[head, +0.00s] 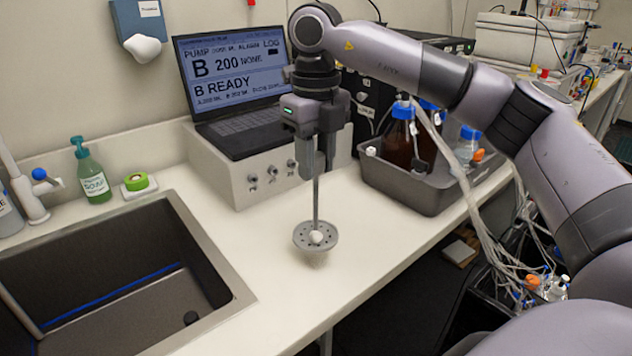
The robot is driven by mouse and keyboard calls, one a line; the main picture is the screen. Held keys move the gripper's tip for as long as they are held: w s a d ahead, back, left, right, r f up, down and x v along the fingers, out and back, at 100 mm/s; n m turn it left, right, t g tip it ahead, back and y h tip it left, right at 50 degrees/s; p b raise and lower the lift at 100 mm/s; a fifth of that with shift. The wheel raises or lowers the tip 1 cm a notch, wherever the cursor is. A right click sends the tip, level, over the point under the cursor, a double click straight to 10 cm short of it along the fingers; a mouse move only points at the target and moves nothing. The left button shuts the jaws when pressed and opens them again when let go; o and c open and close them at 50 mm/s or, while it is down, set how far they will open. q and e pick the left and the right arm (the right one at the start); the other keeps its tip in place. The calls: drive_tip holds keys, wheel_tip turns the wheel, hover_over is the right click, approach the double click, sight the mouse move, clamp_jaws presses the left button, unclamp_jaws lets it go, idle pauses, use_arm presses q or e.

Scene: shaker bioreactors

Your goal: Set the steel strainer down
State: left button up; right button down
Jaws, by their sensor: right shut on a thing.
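My right gripper (319,160) points straight down over the white counter and is shut on the thin upright handle of the steel strainer (303,239). The strainer is a round grey disc with small holes at the lower end of the handle. A small white lump (316,237) shows at the middle of the disc. The disc is low over the counter, between the sink and the dark grey tray; I cannot tell whether it touches the surface. My left gripper is out of view.
A sink (100,270) lies at the left. A pump unit (235,178) with a laptop (235,75) stands behind the strainer. The dark grey tray (405,190) with bottles is at the right. Bare counter (265,285) surrounds the disc, with its front edge to the right.

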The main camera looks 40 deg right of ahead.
sight(316, 183)
drive_tip(key=shift+f, duration=2.15)
drive_tip(key=shift+f, duration=0.1)
drive_tip(key=c, duration=0.8)
unclamp_jaws()
wheel_tip(316, 183, up, 12)
drive_tip(key=shift+r+p, duration=0.15)
drive_tip(key=shift+p, duration=0.15)
